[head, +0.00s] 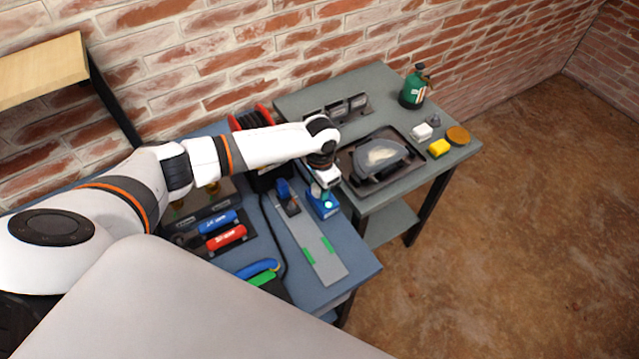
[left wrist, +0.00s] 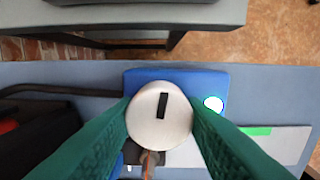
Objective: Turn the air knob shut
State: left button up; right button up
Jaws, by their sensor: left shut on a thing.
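The air knob (left wrist: 158,128) is a pale round disc with a short black mark, on top of a blue box (left wrist: 180,76) that carries a lit white-green lamp (left wrist: 213,104). In the left wrist view the black mark runs nearly up and down the picture. My left gripper (left wrist: 160,116) has its green fingers on either side of the knob, shut on it. In the head view the left gripper (head: 322,186) is over the blue box (head: 325,207) and hides the knob. My right gripper is not in view.
The blue bench (head: 352,262) holds a grey plate (head: 318,255) with green marks, red (head: 226,239) and blue (head: 218,223) cylinders, and a dark cable. A grey table (head: 376,197) beside it carries a tray, a green bottle (head: 413,90) and a yellow block (head: 439,148).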

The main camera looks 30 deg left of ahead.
pick_arm(q)
jog(key=m+p, duration=0.1)
jog(key=m, duration=0.2)
jog(key=shift+r, duration=0.15)
jog(key=m+p, duration=0.1)
jog(key=m, duration=0.3)
jog(key=shift+w+m, duration=0.1)
jog(key=shift+m, duration=0.3)
jog(key=m, duration=0.4)
jog(key=shift+m, duration=2.2)
jog(key=o, duration=1)
jog(key=shift+a+r+b, duration=0.1)
jog(key=shift+r+b, duration=1.3)
jog(key=shift+r, duration=4.5)
